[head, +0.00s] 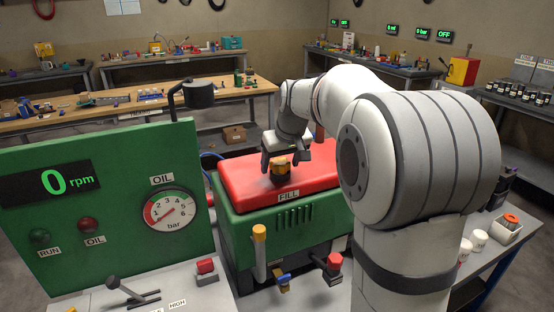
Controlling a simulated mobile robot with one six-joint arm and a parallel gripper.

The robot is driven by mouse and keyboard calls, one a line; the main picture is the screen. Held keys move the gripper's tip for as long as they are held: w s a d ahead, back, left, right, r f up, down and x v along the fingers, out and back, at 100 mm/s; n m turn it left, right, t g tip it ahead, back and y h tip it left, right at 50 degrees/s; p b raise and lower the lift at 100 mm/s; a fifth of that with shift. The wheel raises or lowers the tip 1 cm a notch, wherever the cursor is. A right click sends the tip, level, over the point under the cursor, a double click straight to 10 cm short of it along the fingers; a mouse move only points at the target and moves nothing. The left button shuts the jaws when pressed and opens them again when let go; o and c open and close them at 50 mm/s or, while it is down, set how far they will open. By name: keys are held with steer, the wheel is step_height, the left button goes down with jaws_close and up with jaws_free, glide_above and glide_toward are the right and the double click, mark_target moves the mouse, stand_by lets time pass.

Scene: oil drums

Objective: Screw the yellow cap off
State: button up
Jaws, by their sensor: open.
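A yellow cap (281,164) sits on a dark filler neck on the red top (235,184) of the green machine, just behind the FILL label (288,195). My gripper (281,172) points down at the cap from above. Its fingers are apart, one to the left and one to the right of the cap. I cannot tell whether either finger touches the cap.
A green panel (110,235) with a pressure gauge (170,215) stands at the left. A yellow-topped pipe (259,240) and a red-knobbed valve (333,265) stick out at the machine's front. Workbenches (140,110) line the back.

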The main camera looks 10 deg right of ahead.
steer(key=c, duration=0.9)
steer(key=o, duration=0.9)
steer(key=shift+r, duration=0.1)
